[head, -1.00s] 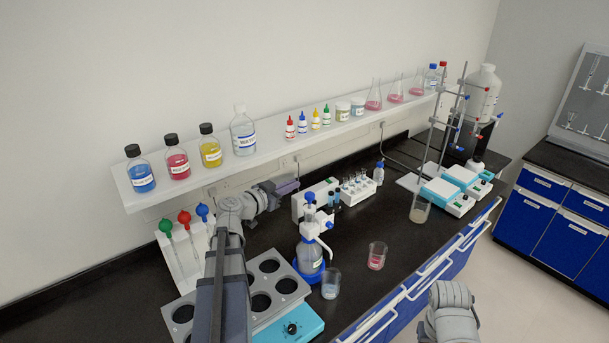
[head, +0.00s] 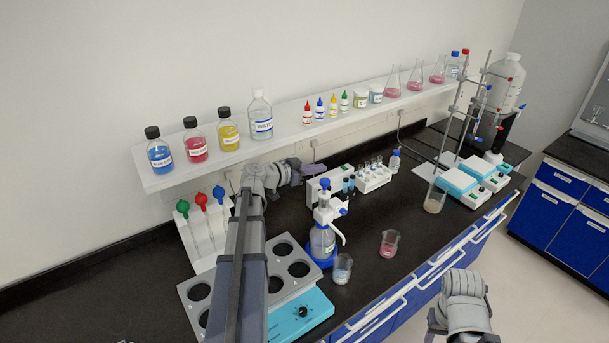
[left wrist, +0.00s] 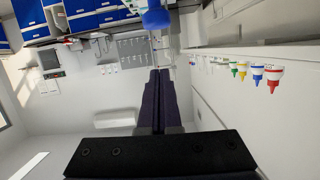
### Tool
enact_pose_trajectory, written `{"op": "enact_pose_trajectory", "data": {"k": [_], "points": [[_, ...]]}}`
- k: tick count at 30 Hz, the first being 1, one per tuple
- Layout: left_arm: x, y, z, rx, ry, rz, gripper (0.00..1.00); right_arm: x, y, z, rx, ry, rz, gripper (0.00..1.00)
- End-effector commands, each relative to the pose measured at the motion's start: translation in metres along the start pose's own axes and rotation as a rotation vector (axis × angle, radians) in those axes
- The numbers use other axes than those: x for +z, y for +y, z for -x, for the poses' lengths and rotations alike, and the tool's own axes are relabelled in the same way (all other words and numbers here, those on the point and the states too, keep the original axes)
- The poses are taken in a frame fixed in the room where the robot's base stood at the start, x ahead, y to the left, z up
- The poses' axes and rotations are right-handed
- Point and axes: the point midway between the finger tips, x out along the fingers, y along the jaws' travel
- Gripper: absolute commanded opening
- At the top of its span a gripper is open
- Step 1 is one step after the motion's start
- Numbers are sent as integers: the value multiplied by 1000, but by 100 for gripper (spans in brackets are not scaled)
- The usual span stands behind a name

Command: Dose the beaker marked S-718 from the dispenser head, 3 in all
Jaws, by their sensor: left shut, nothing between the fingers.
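The dispenser bottle (head: 322,243) stands on the bench with a white dispenser head (head: 328,212), a blue top knob (head: 324,184) and a spout pointing right. A beaker with pale blue contents (head: 343,269) stands below the spout. A beaker with pink contents (head: 389,244) stands further right. No beaker marking is readable, so I cannot tell which is S-718. My left gripper (head: 316,169) is shut and empty, just left of and above the knob in the head view. Its closed fingers also show in the left wrist view (left wrist: 157,80), below a blue part. My right gripper's fingers are not visible.
A blue-fronted block with round wells (head: 312,310) and a pipette rack (head: 200,232) stand at the left. A white box (head: 328,185) and a vial rack (head: 373,178) stand behind the dispenser. The wall shelf (head: 285,133) carries bottles and flasks. Another beaker (head: 434,203) stands near the stand.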

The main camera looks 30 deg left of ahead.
Motion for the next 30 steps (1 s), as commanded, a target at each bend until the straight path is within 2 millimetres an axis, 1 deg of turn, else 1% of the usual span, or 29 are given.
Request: {"op": "enact_pose_trajectory", "data": {"k": [1, 2, 3, 6, 12, 30], "points": [[2, -1, -14, 3, 0, -1, 0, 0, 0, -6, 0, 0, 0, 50], [2, -1, -20, 3, 0, -1, 0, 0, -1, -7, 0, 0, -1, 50], [11, 0, -20, 0, 0, -1, 0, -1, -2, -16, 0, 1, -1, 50], [23, 0, -21, -1, 0, 0, 0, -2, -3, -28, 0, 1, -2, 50], [36, 0, -24, 0, 1, 0, 0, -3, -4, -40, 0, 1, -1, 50], [41, 0, -25, 0, 1, 0, 0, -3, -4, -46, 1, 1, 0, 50]]}}
